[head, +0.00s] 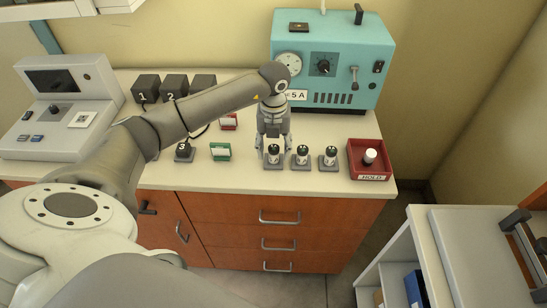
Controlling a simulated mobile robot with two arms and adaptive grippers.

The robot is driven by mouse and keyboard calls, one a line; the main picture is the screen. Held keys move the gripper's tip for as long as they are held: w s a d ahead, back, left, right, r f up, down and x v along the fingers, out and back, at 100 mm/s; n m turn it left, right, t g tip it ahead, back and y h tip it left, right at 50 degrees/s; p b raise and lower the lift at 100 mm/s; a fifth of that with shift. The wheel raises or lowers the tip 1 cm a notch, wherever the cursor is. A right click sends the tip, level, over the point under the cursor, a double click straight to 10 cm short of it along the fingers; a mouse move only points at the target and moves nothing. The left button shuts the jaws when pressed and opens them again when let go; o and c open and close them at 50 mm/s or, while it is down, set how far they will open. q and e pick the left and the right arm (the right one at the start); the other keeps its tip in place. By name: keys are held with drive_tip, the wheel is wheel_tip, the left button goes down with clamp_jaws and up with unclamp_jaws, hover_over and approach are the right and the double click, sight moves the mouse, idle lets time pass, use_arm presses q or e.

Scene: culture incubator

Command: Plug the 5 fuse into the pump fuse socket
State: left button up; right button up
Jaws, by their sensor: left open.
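Three small dark-and-white fuses stand upright in grey holders near the front edge of the bench: a left one (274,154), a middle one (303,155) and a right one (330,156). Their markings are too small to read, so I cannot tell which is the 5 fuse. My left gripper (273,146) points down, open, with its fingers at either side of the left fuse's top; contact is unclear. The teal pump (340,62) stands behind, with a "5 A" label (297,95) partly hidden by my wrist. I cannot make out its fuse socket.
A red HOLD tray (354,172) at the right holds a white-topped dark piece (370,156). A green card holder (220,152), a red one (229,121) and numbered black blocks (146,88) lie left. A grey console (62,105) stands far left.

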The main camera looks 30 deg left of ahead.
sight(274, 147)
use_arm(q)
wheel_tip(274, 147, down, 2)
drive_tip(key=shift+f+b, duration=0.2)
drive_tip(key=shift+b, duration=0.3)
use_arm(e)
drive_tip(key=shift+f, duration=0.9)
drive_tip(key=shift+d, duration=0.15)
use_arm(q)
clamp_jaws()
drive_tip(key=shift+r, duration=0.2)
use_arm(e)
drive_tip(key=shift+r, duration=0.15)
use_arm(q)
drive_tip(key=shift+r+p, duration=2.15)
drive_tip(key=shift+r, duration=0.7)
use_arm(e)
wheel_tip(274, 147, up, 4)
drive_tip(key=shift+f, duration=0.1)
